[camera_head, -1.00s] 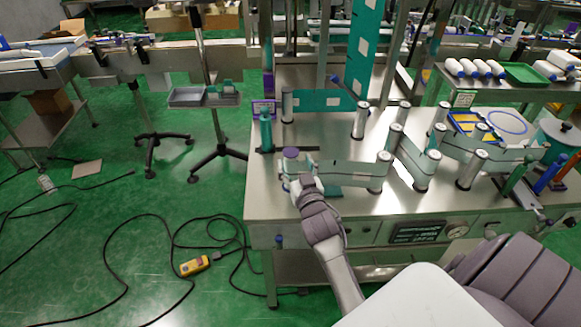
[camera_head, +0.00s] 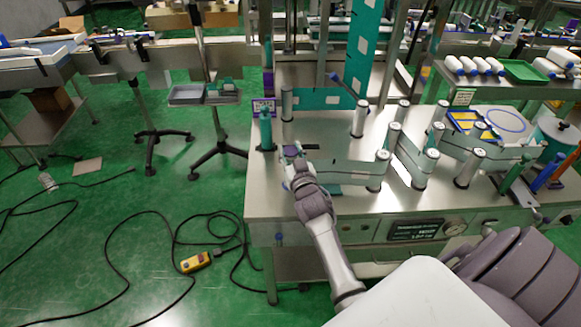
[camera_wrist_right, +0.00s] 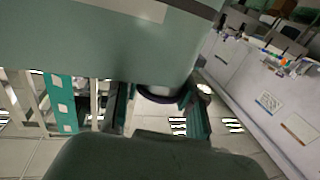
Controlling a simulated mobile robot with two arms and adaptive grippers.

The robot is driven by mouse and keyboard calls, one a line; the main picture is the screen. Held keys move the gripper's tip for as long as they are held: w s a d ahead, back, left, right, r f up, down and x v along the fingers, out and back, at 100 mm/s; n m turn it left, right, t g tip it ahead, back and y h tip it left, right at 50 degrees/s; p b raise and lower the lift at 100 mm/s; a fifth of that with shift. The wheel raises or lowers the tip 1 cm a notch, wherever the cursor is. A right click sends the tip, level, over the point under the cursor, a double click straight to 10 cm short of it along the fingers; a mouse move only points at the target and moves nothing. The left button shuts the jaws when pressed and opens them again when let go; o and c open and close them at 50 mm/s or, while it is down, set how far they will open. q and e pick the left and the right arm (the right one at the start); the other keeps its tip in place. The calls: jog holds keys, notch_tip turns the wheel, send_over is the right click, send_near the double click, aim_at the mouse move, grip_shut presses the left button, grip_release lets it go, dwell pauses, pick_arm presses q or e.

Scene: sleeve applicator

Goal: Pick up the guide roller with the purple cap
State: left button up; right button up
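The guide roller with the purple cap (camera_head: 291,150) stands at the left front of the machine table, at the end of the grey-green film web (camera_head: 343,172). My right gripper (camera_head: 295,162) is right at this roller, and its fingers partly cover the cap and body. I cannot tell whether the fingers are closed on it. In the right wrist view the web (camera_wrist_right: 110,45) fills the top, with a dark purple rim (camera_wrist_right: 158,94) below it, probably the cap's edge. My left gripper is not in view.
Several metal rollers, such as one behind (camera_head: 360,118), stand on the steel table (camera_head: 325,139). A teal post (camera_head: 266,130) is left of the capped roller. A control panel (camera_head: 415,229) is on the table's front.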

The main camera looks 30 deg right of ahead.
grip_shut()
